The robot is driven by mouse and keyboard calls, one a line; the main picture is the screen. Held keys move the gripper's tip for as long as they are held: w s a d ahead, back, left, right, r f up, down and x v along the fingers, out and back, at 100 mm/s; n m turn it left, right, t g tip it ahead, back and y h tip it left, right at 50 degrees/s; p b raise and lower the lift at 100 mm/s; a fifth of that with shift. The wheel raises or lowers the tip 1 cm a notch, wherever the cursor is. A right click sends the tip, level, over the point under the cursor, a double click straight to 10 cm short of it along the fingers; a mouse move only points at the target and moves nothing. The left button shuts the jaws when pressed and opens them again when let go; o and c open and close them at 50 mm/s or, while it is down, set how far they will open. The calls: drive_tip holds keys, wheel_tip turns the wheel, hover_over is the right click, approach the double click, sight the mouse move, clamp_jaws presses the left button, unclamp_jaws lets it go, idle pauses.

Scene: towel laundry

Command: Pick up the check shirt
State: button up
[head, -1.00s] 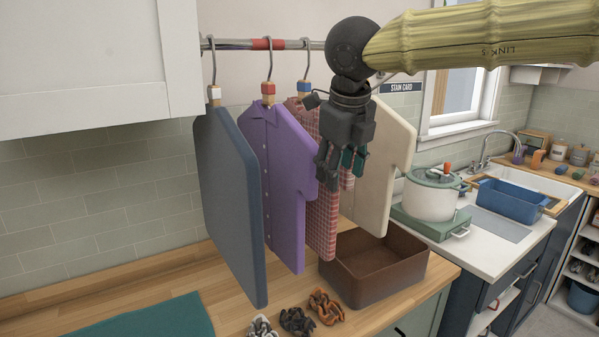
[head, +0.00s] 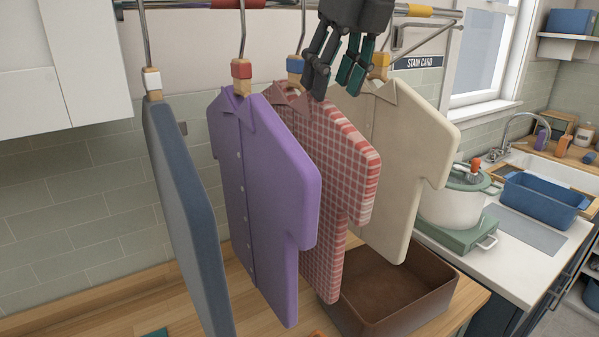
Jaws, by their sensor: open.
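The check shirt (head: 335,180), red and white, hangs from the rail between the purple shirt (head: 265,190) and the cream shirt (head: 405,150). Its hanger has a blue collar (head: 295,66) at the neck. My gripper (head: 334,90) is above the check shirt in the head view, fingers pointing down and apart. The fingertips overlap the shirt's collar and shoulder in the picture; I cannot tell whether they touch it. Nothing shows between the fingers except background. The upper part of the gripper is cut off by the frame.
A dark blue garment (head: 185,220) hangs at the left. The hanging rail (head: 185,4) runs along the top. A brown box (head: 440,300) stands on the wooden counter below. A white pot (head: 445,205) and a blue basin (head: 540,198) are at the right. The garments hang close together.

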sight(324, 102)
drive_tip(key=shift+w+f, duration=0.15)
drive_tip(key=shift+w, duration=0.4)
drive_tip(key=shift+w+a+f, duration=0.15)
drive_tip(key=shift+a+f, duration=0.05)
drive_tip(key=shift+f, duration=0.15)
drive_tip(key=shift+s+a+f+p, duration=0.25)
drive_tip(key=shift+s+f, duration=0.15)
drive_tip(key=shift+f, duration=0.15)
drive_tip(key=shift+s+a+f+p, duration=0.25)
drive_tip(key=shift+s+f, duration=0.1)
drive_tip(key=shift+f, duration=0.15)
drive_tip(key=shift+w+a+f, duration=0.15)
drive_tip(key=shift+w+f, duration=1)
drive_tip(key=shift+w, duration=0.1)
drive_tip(key=shift+s+f+p, duration=0.2)
drive_tip(key=shift+f+p, duration=0.1)
drive_tip(key=shift+p, duration=0.25)
drive_tip(key=x, duration=0.2)
drive_tip(key=p+x, duration=0.1)
drive_tip(key=x, duration=0.1)
drive_tip(key=shift+s+f, duration=0.1)
drive_tip(key=shift+s, duration=0.35)
drive_tip(key=shift+w, duration=0.15)
drive_tip(key=c, duration=0.9)
clamp_jaws()
